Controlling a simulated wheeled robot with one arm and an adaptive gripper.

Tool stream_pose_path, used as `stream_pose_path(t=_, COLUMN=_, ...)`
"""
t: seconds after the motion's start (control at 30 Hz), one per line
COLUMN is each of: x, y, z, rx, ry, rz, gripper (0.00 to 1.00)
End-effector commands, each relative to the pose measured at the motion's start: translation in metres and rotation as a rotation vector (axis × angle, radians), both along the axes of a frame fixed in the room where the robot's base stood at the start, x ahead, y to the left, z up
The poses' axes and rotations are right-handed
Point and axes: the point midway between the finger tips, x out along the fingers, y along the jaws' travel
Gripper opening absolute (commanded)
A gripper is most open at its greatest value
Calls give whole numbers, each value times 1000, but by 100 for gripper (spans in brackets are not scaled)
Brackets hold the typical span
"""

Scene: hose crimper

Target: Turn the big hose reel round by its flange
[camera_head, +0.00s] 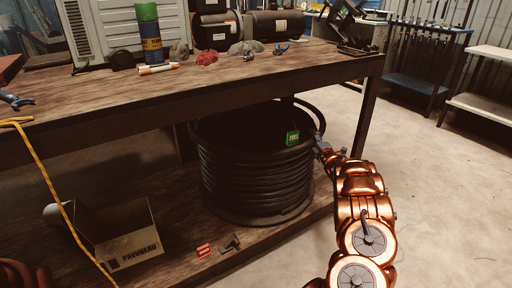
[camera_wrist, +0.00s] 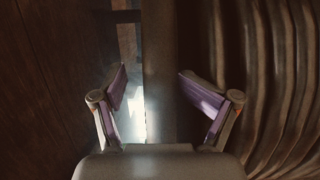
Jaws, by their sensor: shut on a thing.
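The big hose reel (camera_head: 256,175) stands on the lower shelf of the workbench, wound with many turns of black hose. Its dark flange (camera_head: 315,112) rims the top, and a green tag (camera_head: 292,138) shows near the right edge. My gripper (camera_head: 322,148) is at the reel's upper right side. In the wrist view my gripper (camera_wrist: 152,82) has its purple-padded fingers on either side of a dark upright strip, the flange (camera_wrist: 158,60). The coils (camera_wrist: 275,80) run close on the right. The exact contact of the pads is hard to see.
The bench top (camera_head: 130,88) hangs low over the reel, with a bench leg (camera_head: 368,108) to the right. An open cardboard box (camera_head: 125,235) and a small clamp-like tool (camera_head: 231,243) lie on the lower shelf. Concrete floor (camera_head: 440,200) is clear at right.

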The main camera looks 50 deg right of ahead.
Motion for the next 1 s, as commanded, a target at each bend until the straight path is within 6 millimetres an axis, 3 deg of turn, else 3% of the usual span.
stream_pose_path(t=0.53, x=5, y=4, z=0, rx=0, ry=2, rz=8, gripper=61)
stream_pose_path(t=1.0, x=-23, y=-1, z=0, rx=0, ry=2, rz=-2, gripper=61)
